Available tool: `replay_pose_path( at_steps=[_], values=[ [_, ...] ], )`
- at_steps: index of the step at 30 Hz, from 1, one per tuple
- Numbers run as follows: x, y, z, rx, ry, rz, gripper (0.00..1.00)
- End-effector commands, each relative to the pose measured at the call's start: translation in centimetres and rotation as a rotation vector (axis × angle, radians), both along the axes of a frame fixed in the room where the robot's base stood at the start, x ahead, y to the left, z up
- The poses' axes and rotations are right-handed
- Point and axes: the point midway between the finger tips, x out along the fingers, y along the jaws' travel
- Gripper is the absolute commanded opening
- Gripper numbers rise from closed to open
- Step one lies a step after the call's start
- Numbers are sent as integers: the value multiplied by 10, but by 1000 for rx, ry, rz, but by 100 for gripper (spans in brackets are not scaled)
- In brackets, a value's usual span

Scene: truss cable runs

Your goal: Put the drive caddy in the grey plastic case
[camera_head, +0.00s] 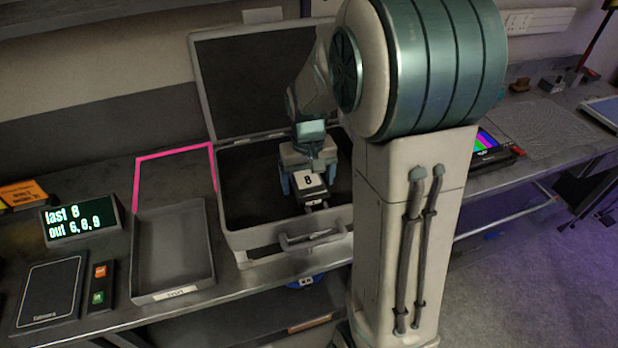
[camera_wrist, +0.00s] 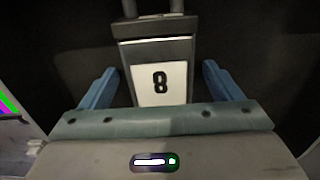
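The drive caddy (camera_wrist: 158,50) is a dark grey block with a white label reading 8 and a handle at its far end. In the head view the caddy (camera_head: 312,183) is inside the open grey plastic case (camera_head: 219,205), within its walls. Whether it rests on the case floor is hard to tell. My gripper (camera_head: 306,182) reaches down into the case over the caddy. In the wrist view its blue fingers (camera_wrist: 160,75) stand on either side of the caddy, with a narrow gap at each side. The case lid (camera_head: 255,85) stands raised behind.
A grey tray (camera_head: 172,250) sits left of the case, with a pink outline (camera_head: 175,153) behind it. A display (camera_head: 80,219) reads "last 8, out 6,8,9". A tablet (camera_head: 48,295) and a button box (camera_head: 100,285) lie at front left. My arm hides the case's right side.

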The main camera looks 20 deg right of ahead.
Motion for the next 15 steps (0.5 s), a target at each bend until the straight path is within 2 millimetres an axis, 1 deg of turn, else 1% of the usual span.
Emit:
replay_pose_path(
  at_steps=[5, 8, 11, 15],
  values=[
    [0, 0, 2, 0, 0, 0, 85],
    [1, 0, 9, 0, -4, 0, 85],
    [1, 0, 25, 0, -6, 0, 85],
    [1, 0, 56, 0, -6, 0, 85]
  ],
)
